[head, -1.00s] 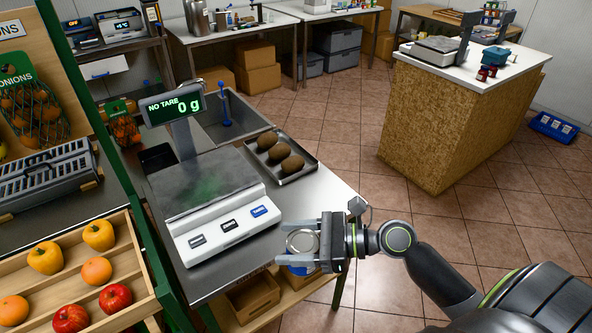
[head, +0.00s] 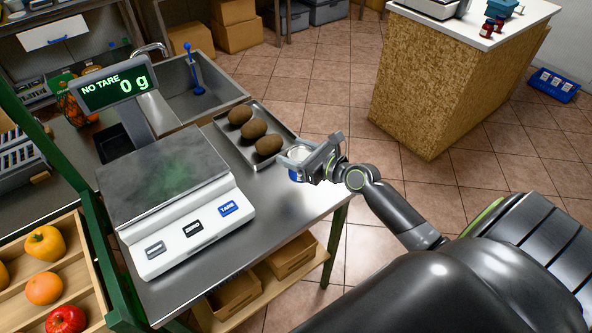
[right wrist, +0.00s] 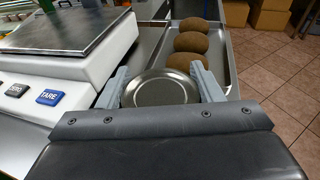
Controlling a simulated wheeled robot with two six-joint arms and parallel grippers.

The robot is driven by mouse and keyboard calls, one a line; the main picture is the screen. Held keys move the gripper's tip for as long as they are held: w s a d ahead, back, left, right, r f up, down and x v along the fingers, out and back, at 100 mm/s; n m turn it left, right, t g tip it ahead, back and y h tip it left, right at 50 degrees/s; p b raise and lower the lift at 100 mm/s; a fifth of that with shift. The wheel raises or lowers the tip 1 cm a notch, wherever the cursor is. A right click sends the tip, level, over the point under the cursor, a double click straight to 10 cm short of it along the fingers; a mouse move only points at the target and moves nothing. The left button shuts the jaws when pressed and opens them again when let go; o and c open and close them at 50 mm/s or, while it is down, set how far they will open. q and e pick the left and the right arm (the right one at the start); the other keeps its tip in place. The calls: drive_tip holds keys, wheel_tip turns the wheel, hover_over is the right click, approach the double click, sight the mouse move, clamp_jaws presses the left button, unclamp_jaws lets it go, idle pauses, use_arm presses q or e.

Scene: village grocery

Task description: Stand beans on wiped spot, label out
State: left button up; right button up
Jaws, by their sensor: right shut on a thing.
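My right gripper (head: 300,160) is shut on a can (head: 298,153) with a pale metal lid and a blue band low on its side. In the right wrist view the can's round lid (right wrist: 160,88) shows from above between the two fingers (right wrist: 162,92). The can is upright near the front end of the tray, by the right side of the steel bench (head: 265,215). Whether its base touches the bench is unclear. Its label front is mostly hidden, and no wiped spot stands out on the bench. My left gripper is not in view.
A scale (head: 185,225) reading 0 g stands left of the can, with a greenish smear on its pan. A tray (head: 225,128) with three brown oval items lies just behind the can. The bench between scale and front right edge is bare.

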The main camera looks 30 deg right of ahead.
wheel_tip(320, 180, down, 5)
drive_tip(key=shift+r+b, duration=0.1)
drive_tip(key=shift+b, duration=1.05)
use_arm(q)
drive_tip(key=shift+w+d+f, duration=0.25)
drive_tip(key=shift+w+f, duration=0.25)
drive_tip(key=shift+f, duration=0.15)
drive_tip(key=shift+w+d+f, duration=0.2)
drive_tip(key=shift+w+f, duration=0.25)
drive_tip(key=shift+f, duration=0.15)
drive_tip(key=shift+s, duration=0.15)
use_arm(e)
drive_tip(key=o, duration=0.7)
drive_tip(key=shift+f, duration=0.2)
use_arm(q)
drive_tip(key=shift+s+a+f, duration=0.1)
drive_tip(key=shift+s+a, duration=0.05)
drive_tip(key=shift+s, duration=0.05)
use_arm(e)
drive_tip(key=o, duration=0.4)
drive_tip(key=shift+o, duration=0.2)
